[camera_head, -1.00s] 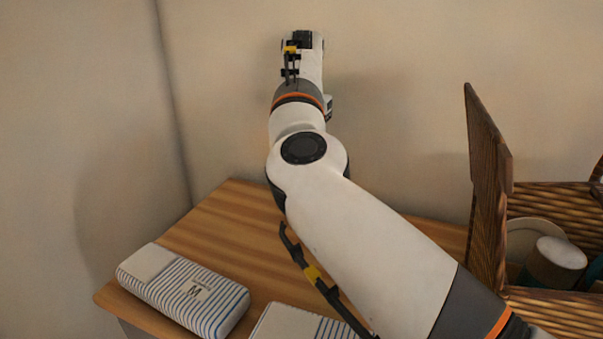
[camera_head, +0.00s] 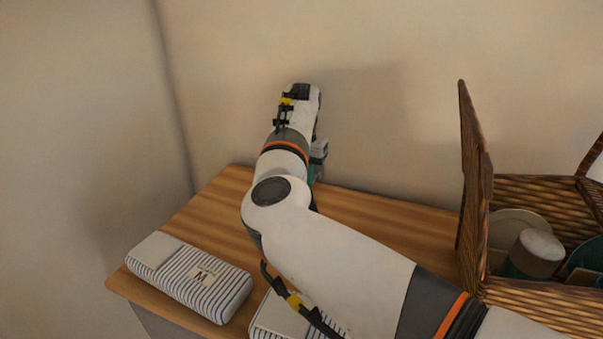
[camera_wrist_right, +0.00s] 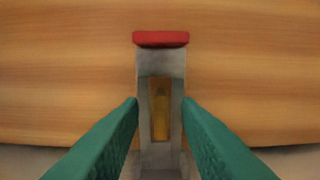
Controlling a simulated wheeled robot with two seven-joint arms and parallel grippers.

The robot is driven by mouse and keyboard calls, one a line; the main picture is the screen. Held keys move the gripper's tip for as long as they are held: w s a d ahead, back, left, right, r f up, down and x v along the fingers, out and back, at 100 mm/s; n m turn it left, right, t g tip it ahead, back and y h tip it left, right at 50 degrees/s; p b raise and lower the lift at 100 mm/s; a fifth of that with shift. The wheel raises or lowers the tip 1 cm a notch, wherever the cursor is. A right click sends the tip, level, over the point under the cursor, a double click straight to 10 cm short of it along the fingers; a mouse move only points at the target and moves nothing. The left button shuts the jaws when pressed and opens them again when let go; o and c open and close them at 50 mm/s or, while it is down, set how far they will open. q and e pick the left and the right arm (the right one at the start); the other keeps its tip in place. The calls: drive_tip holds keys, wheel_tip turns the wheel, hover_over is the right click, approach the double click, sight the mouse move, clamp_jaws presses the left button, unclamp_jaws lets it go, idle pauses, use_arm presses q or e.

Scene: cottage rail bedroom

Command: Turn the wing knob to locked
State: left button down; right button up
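A grey upright-looking piece with a slot (camera_wrist_right: 147,100), a yellow strip (camera_wrist_right: 160,112) inside the slot and a red bar (camera_wrist_right: 161,39) at its far end shows in the right wrist view; it may be the wing knob, but I cannot tell for sure. My right gripper (camera_wrist_right: 161,103) has its two green fingers apart, one on each side of this piece. I cannot tell if they touch it. In the head view my right arm reaches over the dresser top, and a bit of green finger (camera_head: 312,174) shows; the knob is hidden behind the arm. My left gripper is out of view.
The wooden dresser top (camera_head: 375,215) stands against the wall. A striped case marked M (camera_head: 190,277) lies at its front left, with a second striped case (camera_head: 275,315) partly under my arm. An open wicker basket (camera_head: 535,300) with dishes stands at the right.

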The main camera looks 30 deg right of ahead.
clamp_jaws()
drive_tip(key=shift+f+n+b, duration=0.2)
drive_tip(key=shift+n+b, duration=1.1)
drive_tip(key=n+b, duration=0.2)
drive_tip(key=n, duration=0.1)
drive_tip(key=shift+n+b, duration=0.3)
drive_tip(key=n+b, duration=0.3)
drive_tip(key=n, duration=0.3)
drive_tip(key=shift+r+b, duration=0.1)
drive_tip(key=shift+b, duration=0.3)
drive_tip(key=n+b, duration=0.2)
drive_tip(key=n, duration=0.3)
drive_tip(key=shift+r+n+b, duration=0.15)
drive_tip(key=shift+n+b, duration=0.15)
